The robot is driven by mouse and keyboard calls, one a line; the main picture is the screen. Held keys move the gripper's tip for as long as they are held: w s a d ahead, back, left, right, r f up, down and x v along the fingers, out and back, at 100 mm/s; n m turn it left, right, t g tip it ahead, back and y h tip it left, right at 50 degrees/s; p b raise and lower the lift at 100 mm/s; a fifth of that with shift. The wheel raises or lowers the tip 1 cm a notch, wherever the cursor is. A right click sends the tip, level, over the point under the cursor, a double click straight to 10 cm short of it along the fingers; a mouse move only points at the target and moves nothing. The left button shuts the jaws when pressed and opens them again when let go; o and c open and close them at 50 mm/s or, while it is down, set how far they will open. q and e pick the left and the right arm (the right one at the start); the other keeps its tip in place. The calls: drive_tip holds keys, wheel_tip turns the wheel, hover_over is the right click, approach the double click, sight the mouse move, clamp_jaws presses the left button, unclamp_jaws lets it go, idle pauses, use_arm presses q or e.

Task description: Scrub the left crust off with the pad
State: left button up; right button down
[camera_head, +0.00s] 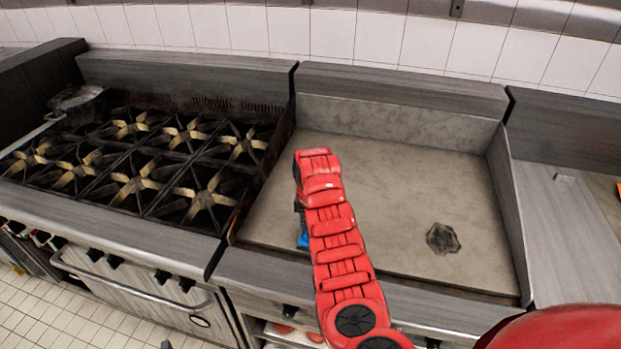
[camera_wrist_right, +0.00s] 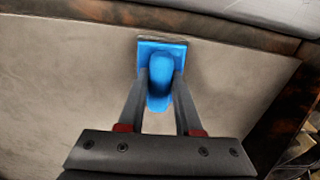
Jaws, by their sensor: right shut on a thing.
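The blue scrubbing pad (camera_wrist_right: 160,75) is held by its upright grip between the two fingers of my right gripper (camera_wrist_right: 161,84). Its flat base appears to rest on the griddle plate (camera_head: 390,180), near the plate's left front. In the head view only a bit of the pad (camera_head: 302,238) shows beside my red right arm, which hides the gripper. One dark crust (camera_head: 442,238) lies on the right part of the plate, apart from the pad. No left crust is visible; the arm and pad cover part of the left side. My left gripper is out of view.
A stove with several burners (camera_head: 135,185) stands left of the griddle. Raised walls border the griddle at the back (camera_head: 400,118) and right (camera_head: 508,200). A grey counter (camera_head: 570,225) lies to the right. The plate's middle and back are clear.

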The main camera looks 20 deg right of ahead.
wheel_tip(320, 180, up, 2)
drive_tip(key=shift+r, duration=0.1)
drive_tip(key=shift+w+d+r, duration=0.1)
drive_tip(key=shift+w+r, duration=0.15)
drive_tip(key=shift+r, duration=0.65)
drive_tip(key=shift+s+r, duration=0.1)
drive_tip(key=shift+r, duration=1.95)
